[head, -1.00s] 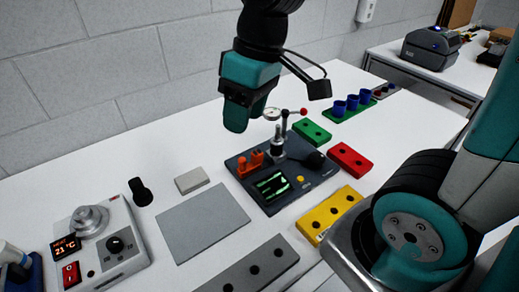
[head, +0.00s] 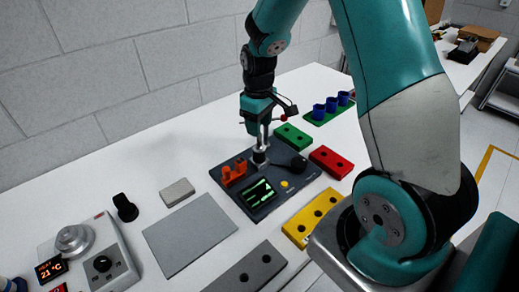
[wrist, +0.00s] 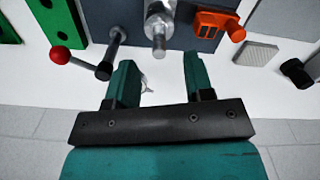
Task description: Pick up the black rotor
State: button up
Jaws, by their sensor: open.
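A small black part (head: 125,208), which may be the black rotor, stands on the white table left of the grey block; it also shows at the right edge of the wrist view (wrist: 296,73). A round black knob (head: 298,163) sits on the dark device board (head: 226,186); I cannot tell for certain which one is the rotor. My gripper (head: 256,133) hangs over the back of the board, near its upright metal post (head: 260,157). In the wrist view, my gripper (wrist: 158,68) is open and empty, with the post's silver shaft (wrist: 159,30) beyond the fingers.
A red-tipped lever (wrist: 58,55) is close to the fingers. An orange part (head: 234,172) is on the board. Green (head: 293,137), red (head: 331,162) and yellow (head: 312,219) holed blocks lie to its right. A grey block (head: 177,192), flat pad (head: 190,236) and heater (head: 103,263) are left.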

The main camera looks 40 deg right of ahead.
aim_at(259, 141)
jog(key=shift+f+p, duration=1.1)
jog(key=shift+f, duration=1.85)
jog(key=shift+d, duration=0.1)
grip_shut()
